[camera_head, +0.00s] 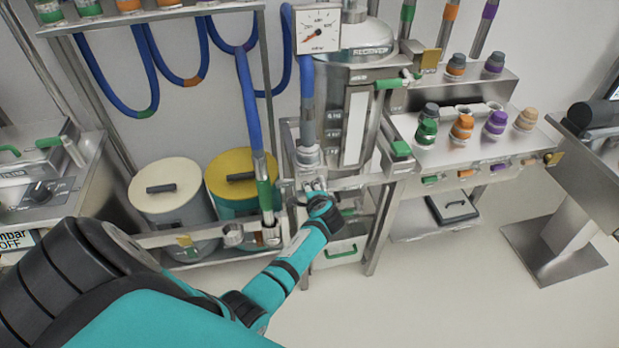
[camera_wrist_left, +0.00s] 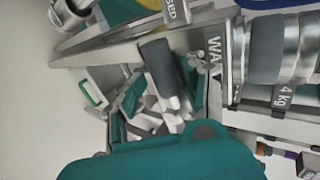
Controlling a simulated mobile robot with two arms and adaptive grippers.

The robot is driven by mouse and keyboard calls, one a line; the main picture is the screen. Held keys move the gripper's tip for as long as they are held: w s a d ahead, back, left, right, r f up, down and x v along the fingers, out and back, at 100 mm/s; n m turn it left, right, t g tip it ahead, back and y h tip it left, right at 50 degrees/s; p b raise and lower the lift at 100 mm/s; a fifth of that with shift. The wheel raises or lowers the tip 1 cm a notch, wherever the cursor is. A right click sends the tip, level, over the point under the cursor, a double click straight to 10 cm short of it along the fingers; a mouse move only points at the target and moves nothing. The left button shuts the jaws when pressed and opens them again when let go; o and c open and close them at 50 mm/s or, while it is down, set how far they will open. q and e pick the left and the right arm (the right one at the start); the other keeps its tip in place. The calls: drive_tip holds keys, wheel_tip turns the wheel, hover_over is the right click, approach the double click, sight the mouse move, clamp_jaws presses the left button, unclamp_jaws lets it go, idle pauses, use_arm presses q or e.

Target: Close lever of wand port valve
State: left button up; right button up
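The wand port valve (camera_head: 308,158) is the metal fitting at the lower end of a blue hose, in the middle of the head view. Its dark grey lever (camera_wrist_left: 158,62) shows in the left wrist view, beside a label starting "WA" (camera_wrist_left: 214,50) and a tag ending "SED" (camera_wrist_left: 175,11). My left gripper (camera_head: 318,190) is at the front of the valve, and its wrist hides part of it. In the left wrist view the gripper (camera_wrist_left: 160,98) has its fingers apart, with the lever's pale end near or between them. Contact cannot be told. My right gripper is out of view.
Two lidded bins (camera_head: 168,188) (camera_head: 232,172) stand to the left. A bench with coloured caps (camera_head: 460,152) is to the right. Open floor lies in front.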

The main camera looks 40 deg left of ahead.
use_arm(q)
drive_tip(key=shift+o, duration=0.5)
drive_tip(key=shift+r, duration=0.15)
drive_tip(key=shift+w+a, duration=0.15)
drive_tip(key=shift+r, duration=0.1)
drive_tip(key=v, duration=1.2)
